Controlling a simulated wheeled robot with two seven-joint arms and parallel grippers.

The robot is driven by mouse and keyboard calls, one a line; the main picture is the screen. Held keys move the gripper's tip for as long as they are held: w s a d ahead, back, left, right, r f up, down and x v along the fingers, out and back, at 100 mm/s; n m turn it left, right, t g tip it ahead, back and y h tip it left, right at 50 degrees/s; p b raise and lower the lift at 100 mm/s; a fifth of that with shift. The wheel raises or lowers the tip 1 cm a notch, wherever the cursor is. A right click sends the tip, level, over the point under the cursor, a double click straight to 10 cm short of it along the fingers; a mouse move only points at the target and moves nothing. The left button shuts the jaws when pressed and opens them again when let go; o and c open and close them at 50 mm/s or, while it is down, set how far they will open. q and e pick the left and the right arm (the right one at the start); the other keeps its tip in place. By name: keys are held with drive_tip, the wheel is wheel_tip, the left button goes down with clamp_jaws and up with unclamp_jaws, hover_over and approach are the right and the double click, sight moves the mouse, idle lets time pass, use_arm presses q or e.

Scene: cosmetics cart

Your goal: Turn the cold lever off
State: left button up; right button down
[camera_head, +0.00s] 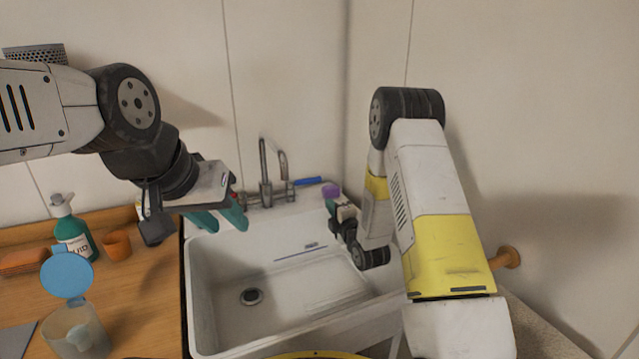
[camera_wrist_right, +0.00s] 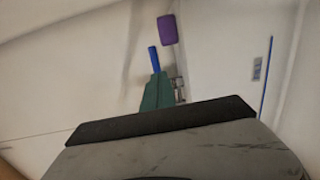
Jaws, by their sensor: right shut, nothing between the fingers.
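The cold lever (camera_head: 308,181) is a blue handle on the right of the metal faucet (camera_head: 265,185) behind the sink, pointing right. In the right wrist view the blue lever (camera_wrist_right: 154,58) shows just past my right fingertips; I cannot tell whether they touch. My right gripper (camera_head: 331,206) has teal fingers, shut and empty, over the sink's back right corner; it also shows in the right wrist view (camera_wrist_right: 158,78). My left gripper (camera_head: 222,222) is open and empty, above the sink's left rim, left of the faucet.
A purple item (camera_head: 331,190) stands on the sink's back right corner, close to the lever; it also shows in the right wrist view (camera_wrist_right: 167,30). The white sink basin (camera_head: 310,265) is empty. A green bottle (camera_head: 75,235), orange cup (camera_head: 117,245) and clear jug (camera_head: 75,332) stand on the left counter.

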approach(313, 181)
drive_tip(key=shift+t+y, duration=0.3)
drive_tip(key=x, duration=0.4)
drive_tip(key=f+x, duration=0.1)
drive_tip(key=x, duration=0.1)
drive_tip(key=shift+w+a, duration=0.15)
drive_tip(key=shift+w, duration=0.15)
drive_tip(key=shift+w+a+r, duration=0.1)
drive_tip(key=shift+w, duration=0.2)
drive_tip(key=shift+w+r, duration=0.2)
drive_tip(key=shift+w, duration=0.05)
